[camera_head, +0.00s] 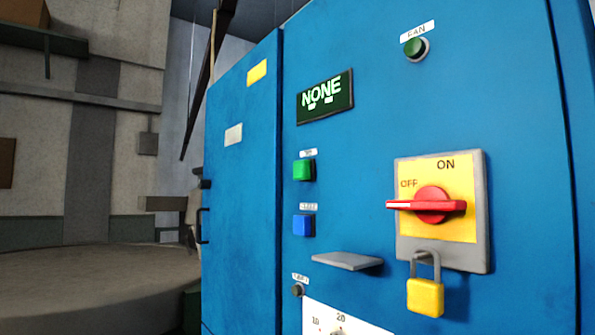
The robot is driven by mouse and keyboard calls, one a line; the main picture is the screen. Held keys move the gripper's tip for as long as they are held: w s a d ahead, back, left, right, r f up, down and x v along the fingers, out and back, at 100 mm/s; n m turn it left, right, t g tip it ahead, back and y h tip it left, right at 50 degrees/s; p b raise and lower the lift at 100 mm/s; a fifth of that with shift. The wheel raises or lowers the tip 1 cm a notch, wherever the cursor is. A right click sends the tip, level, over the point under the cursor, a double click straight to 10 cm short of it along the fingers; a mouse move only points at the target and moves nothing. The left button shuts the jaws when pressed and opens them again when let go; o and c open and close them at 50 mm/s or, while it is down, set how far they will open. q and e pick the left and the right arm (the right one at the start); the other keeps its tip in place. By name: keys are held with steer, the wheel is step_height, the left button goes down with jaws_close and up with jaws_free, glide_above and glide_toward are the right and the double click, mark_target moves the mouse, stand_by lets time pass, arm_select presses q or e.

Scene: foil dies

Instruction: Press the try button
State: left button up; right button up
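A blue cabinet (370,60) fills the middle and right of the head view. A green square button (303,169) is on its front, under a small white label (308,152) too blurred to read surely. A blue square button (303,225) is below it, also under a blurred label (308,206). I cannot tell from the lettering which of these is the try button. A dark display (325,96) above the buttons reads "NONE". Neither of my grippers is in view.
A grey ledge (347,261) juts out below the buttons. A red rotary switch (430,205) sits on a yellow plate, with a yellow padlock (425,298) hanging from it. A round green button (415,47) labelled "FAN" is above. A dial plate (325,318) is partly cut off below.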

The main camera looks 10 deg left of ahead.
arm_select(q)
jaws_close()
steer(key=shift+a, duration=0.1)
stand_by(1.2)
